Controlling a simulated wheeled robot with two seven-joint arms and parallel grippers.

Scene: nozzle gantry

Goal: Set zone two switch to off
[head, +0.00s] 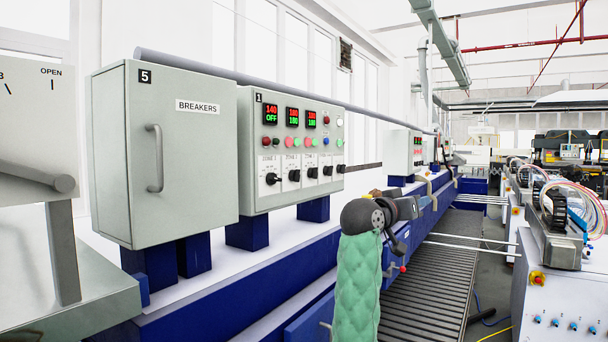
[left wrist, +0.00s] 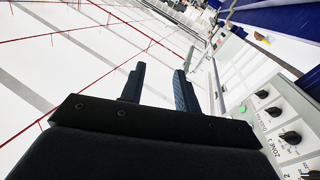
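The grey control box (head: 292,145) marked 1 carries a row of black rotary switches under displays and coloured buttons. The zone two switch (head: 294,175) appears to be the second from the left; its small labels are too fine to read, so I cannot tell its setting. The left wrist view shows several of these black knobs at its right edge, one beside a ZONE label. My left gripper (head: 406,208) is right of and below the box in the head view, apart from it. In the left wrist view its two fingers (left wrist: 158,88) stand apart with nothing between. My right gripper is not in view.
A closed grey breaker cabinet (head: 182,150) with a bar handle stands left of the box. A blue bench (head: 250,300) runs beneath both. A slatted conveyor (head: 440,270) lies to the right. Another machine (head: 560,275) with hoses stands at far right.

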